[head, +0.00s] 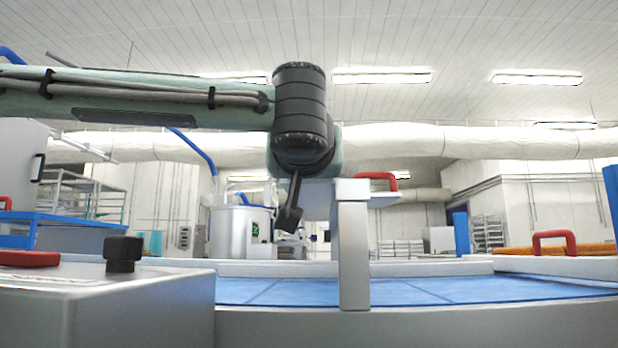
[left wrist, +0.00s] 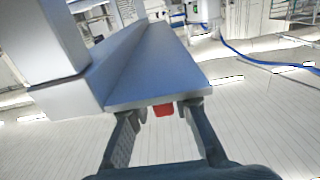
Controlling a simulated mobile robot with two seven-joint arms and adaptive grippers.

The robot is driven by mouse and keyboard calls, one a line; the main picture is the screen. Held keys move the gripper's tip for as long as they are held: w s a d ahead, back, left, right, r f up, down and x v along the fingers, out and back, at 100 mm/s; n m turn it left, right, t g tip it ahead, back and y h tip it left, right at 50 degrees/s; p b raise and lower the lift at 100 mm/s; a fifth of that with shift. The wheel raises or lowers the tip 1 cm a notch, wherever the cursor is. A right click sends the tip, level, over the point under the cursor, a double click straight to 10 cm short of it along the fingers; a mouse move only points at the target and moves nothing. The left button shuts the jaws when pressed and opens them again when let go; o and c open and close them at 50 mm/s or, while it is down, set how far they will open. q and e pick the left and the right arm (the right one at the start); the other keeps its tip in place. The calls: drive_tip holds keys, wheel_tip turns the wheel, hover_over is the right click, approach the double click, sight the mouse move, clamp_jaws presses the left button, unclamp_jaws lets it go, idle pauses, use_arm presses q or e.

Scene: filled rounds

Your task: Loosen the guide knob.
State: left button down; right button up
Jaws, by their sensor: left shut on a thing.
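My left arm comes in from the left across the top of the head view. Its dark wrist hangs beside a grey bracket (head: 352,245), with a slim dark part of the hand pointing down. In the left wrist view, which is turned with the ceiling low in the picture, my left gripper (left wrist: 162,114) has its two fingers on either side of a small red knob (left wrist: 164,109). The knob sits at the end edge of a grey bar (left wrist: 160,70). The fingers are shut on it, and their tips partly hide its sides. My right gripper is not in view.
Red handles (head: 380,178) (head: 555,240) show on the bracket and at right. A blue belt surface (head: 440,290) runs behind the bracket.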

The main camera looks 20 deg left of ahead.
use_arm(q)
drive_tip(key=c, duration=1.4)
unclamp_jaws()
drive_tip(key=shift+c, duration=0.2)
drive_tip(key=shift+s, duration=0.1)
drive_tip(key=v, duration=1.2)
